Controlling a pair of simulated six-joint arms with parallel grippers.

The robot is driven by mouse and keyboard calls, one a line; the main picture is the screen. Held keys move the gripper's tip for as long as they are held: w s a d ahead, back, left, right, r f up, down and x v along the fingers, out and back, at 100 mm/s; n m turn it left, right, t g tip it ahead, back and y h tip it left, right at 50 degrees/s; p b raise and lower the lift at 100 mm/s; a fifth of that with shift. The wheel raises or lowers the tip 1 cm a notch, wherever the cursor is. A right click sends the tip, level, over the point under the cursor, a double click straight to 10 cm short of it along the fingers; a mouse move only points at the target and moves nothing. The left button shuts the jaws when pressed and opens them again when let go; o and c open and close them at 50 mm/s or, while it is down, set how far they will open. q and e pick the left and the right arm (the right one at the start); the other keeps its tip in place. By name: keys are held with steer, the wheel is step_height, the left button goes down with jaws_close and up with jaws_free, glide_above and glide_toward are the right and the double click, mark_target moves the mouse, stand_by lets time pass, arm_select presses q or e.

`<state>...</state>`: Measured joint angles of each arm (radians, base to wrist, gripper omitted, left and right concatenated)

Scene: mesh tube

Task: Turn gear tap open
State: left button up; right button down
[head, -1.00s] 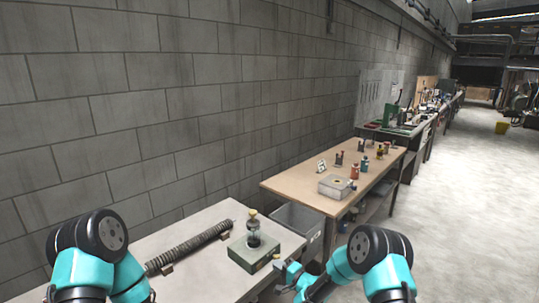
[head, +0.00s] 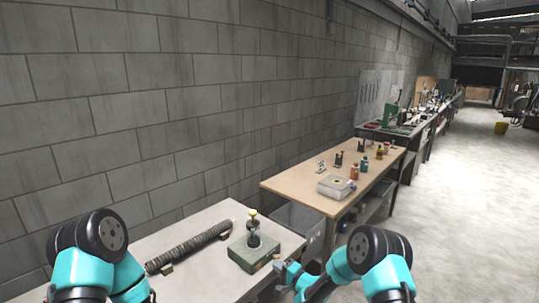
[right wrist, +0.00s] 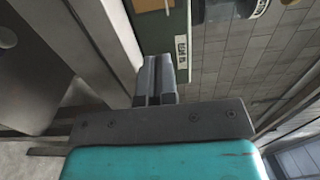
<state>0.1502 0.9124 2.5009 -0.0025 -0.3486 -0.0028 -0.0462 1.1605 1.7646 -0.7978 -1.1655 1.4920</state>
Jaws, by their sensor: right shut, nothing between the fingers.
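A green box (head: 254,254) stands near the right end of the workbench, with a dark and glassy cylinder (head: 253,236) on top and a pale yellow knob (head: 252,213) above it. A tap on the box cannot be made out clearly. My right gripper (head: 278,264) is at the box's right side, close to its front right corner; I cannot tell if it touches. In the right wrist view, the gripper's fingers (right wrist: 155,82) are shut together and empty, just below the box's green face (right wrist: 160,30) with a small label. My left arm is at the lower left; its gripper is out of frame.
A ribbed grey tube (head: 190,246) lies on small supports on the workbench (head: 200,275), left of the box. A grey bin (head: 300,220) stands behind. A wooden table (head: 300,188) with bottles and a metal box (head: 336,186) is further back. A block wall runs along the left.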

steer(key=shift+w+a+f, duration=0.15)
steer(key=shift+w+a, duration=0.05)
steer(key=shift+a, duration=0.1)
steer(key=shift+s+a, duration=0.2)
stand_by(0.4)
steer(key=shift+s+d+f, duration=0.1)
steer(key=shift+s+d, duration=0.2)
steer(key=shift+s, duration=0.35)
steer(key=v, duration=0.4)
steer(key=shift+d, duration=0.35)
